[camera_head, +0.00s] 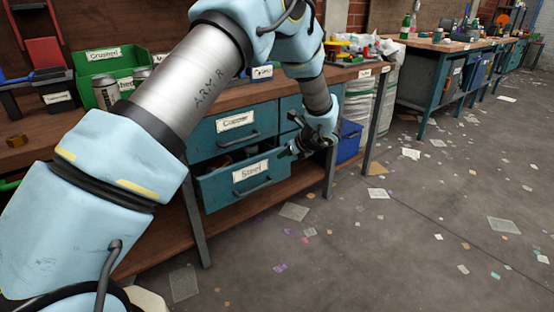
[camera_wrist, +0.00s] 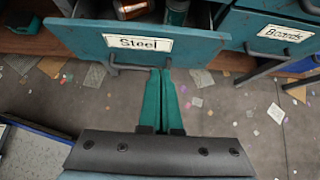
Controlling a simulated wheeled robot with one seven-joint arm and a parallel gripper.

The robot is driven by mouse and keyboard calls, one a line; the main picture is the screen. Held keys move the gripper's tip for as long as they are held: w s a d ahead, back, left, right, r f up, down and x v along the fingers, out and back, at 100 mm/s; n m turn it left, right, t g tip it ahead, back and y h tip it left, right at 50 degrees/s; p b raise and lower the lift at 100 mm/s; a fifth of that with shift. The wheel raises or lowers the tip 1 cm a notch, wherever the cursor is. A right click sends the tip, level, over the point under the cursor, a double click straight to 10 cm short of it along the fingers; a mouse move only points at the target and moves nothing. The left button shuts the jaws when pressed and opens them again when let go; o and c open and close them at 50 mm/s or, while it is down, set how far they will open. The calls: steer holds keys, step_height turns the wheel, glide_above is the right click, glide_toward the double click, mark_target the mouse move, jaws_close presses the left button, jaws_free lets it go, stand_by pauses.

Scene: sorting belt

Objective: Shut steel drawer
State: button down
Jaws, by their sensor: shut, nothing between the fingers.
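The steel drawer (camera_head: 243,181), teal with a white "Steel" label and a dark bar handle, stands pulled out below the drawer labelled "Copper" (camera_head: 234,122). In the wrist view the steel drawer's front (camera_wrist: 90,40) crosses the top, with a copper-coloured item and a dark cylinder partly visible inside. My gripper (camera_head: 290,150) is at the right end of the drawer front in the head view. In the wrist view its teal fingers (camera_wrist: 160,75) are together and empty, with tips close to the right part of the drawer's handle. I cannot tell whether they touch it.
A drawer labelled "Boards" (camera_wrist: 275,38) is to the right in the wrist view. A blue bin (camera_head: 349,142) stands right of my gripper, near a bench leg (camera_head: 330,172). A green bin with cans (camera_head: 105,62) sits on the bench. Scraps litter the otherwise open floor.

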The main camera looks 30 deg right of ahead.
mark_target(261, 159)
steer(key=x, duration=0.3)
steer(key=r+x, duration=0.1)
steer(key=x, duration=0.3)
steer(key=w+x, duration=0.1)
steer(key=x, duration=0.2)
steer(key=shift+w+a, duration=0.3)
steer(key=shift+w, duration=0.55)
steer(key=shift+w, duration=0.1)
steer(key=w, duration=0.3)
steer(key=w+a, duration=0.1)
steer(key=w, duration=0.2)
steer(key=w+a, duration=0.1)
steer(key=w, duration=0.2)
steer(key=shift+r, duration=0.1)
